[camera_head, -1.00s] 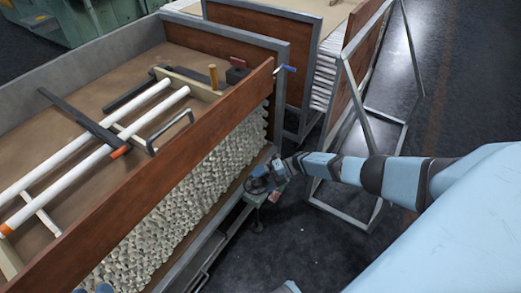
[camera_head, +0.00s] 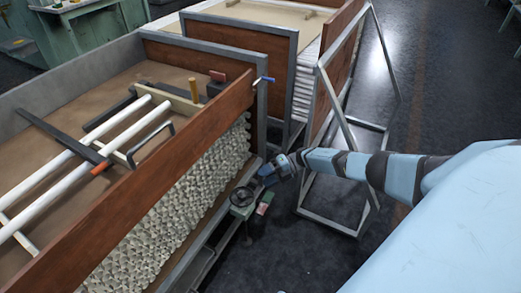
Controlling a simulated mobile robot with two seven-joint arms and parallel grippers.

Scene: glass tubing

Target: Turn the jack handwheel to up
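The jack handwheel (camera_head: 242,196) is a small dark ring with a greenish middle, low at the near right end of the crate-like bench. My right gripper (camera_head: 268,176) is at the end of the light-blue arm from the right. It is just up and right of the wheel, close to its rim. I cannot tell whether it touches the wheel. Its fingers are too small and dark to tell open from shut. My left gripper is out of view.
The long bench has a brown wooden side (camera_head: 150,187) with pale tubing ends below it. White tubes (camera_head: 55,180) lie on top. A grey metal frame (camera_head: 346,118) stands behind my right arm. The dark floor (camera_head: 290,262) in front is clear.

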